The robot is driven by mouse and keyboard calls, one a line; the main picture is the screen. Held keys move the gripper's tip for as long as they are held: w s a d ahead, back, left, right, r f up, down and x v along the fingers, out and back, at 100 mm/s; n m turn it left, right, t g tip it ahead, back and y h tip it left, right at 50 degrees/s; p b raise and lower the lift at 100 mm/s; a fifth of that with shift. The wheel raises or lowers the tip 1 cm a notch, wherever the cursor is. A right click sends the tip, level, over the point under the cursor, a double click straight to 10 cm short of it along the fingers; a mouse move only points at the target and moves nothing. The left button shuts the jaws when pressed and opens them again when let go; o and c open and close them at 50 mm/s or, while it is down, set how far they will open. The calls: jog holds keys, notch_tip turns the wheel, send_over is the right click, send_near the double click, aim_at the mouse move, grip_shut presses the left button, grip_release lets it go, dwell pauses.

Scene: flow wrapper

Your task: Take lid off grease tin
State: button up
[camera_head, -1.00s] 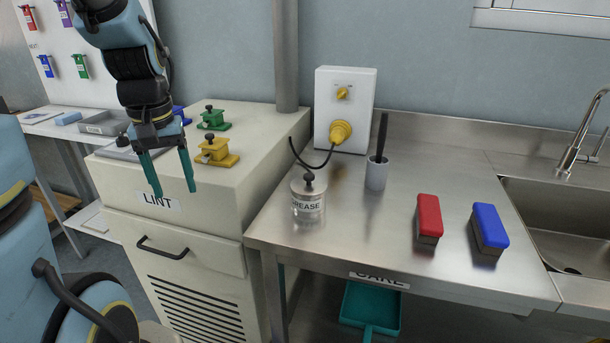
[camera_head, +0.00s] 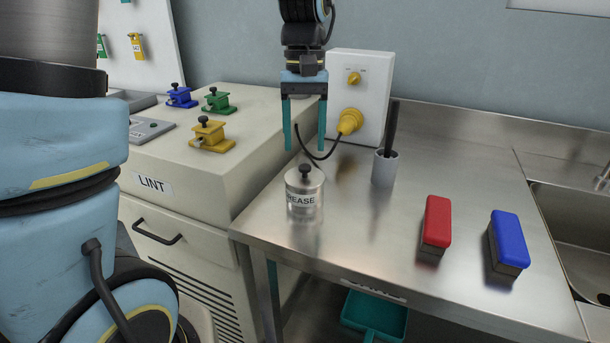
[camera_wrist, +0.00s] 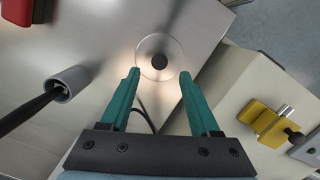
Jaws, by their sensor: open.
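The grease tin (camera_head: 304,199) is a small metal cylinder labelled grease, upright near the left end of the steel table. Its lid (camera_head: 300,178) is on it, with a round black knob (camera_head: 305,169) on top. My gripper (camera_head: 305,151) points down with its teal fingers apart and empty, above the tin in the head view. In the wrist view my gripper (camera_wrist: 160,74) has the tin's lid (camera_wrist: 150,44) and black knob (camera_wrist: 159,62) just beyond and between its fingertips. The fingers do not appear to touch the knob.
A grey cup (camera_head: 385,169) with a black-handled tool stands right of the tin. Behind is a white box (camera_head: 372,84) with a yellow plug and black cable. Red (camera_head: 437,220) and blue (camera_head: 508,238) brushes lie to the right. The lint cabinet (camera_head: 203,184) stands left.

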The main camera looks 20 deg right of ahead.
aim_at(305, 166)
jog(key=f, duration=0.3)
jog(key=s+f+p, duration=0.1)
jog(key=shift+a+f, duration=0.1)
jog(key=shift+f, duration=0.3)
jog(key=shift+c, duration=0.4)
grip_shut()
